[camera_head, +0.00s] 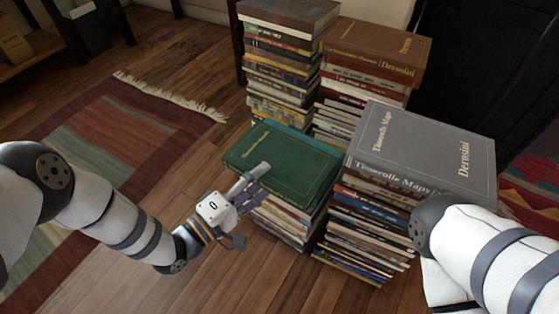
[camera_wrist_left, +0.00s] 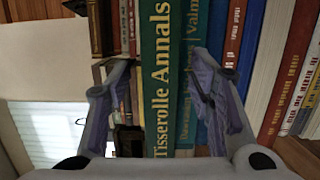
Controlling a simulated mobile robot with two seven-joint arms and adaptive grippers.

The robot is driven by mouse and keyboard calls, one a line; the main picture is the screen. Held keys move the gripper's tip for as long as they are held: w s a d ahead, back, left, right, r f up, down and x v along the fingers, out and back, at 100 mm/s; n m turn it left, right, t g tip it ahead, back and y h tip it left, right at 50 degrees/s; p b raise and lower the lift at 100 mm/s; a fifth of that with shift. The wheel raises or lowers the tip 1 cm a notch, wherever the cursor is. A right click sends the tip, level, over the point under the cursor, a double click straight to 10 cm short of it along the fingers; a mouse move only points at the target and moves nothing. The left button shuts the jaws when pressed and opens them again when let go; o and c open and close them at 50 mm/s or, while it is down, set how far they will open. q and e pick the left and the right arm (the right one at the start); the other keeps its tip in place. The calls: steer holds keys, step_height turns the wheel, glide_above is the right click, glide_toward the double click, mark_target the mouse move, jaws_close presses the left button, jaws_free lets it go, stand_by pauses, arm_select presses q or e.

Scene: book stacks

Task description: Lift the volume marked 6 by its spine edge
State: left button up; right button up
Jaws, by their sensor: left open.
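I cannot read a 6 on any book, so I cannot tell which one is the marked volume. A green book (camera_head: 290,160) lies flat on top of the front left stack. In the left wrist view, a green spine reading "Tisserolle Annals" (camera_wrist_left: 163,50) stands between my fingers. My left gripper (camera_head: 256,184) is open at the near left edge of that stack, one finger near the green book's edge. In the wrist view its two purple fingers (camera_wrist_left: 160,85) sit on either side of the green spine, with nothing held. My right gripper is out of view.
A tall grey-topped stack (camera_head: 420,145) stands close on the right. Two brown-topped stacks (camera_head: 290,14) (camera_head: 378,48) stand behind. A fringed rug (camera_head: 130,135) lies on the wood floor at left. Bare floor (camera_head: 195,170) is free left of the stacks.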

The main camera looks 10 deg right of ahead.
arm_select(q)
jaws_close()
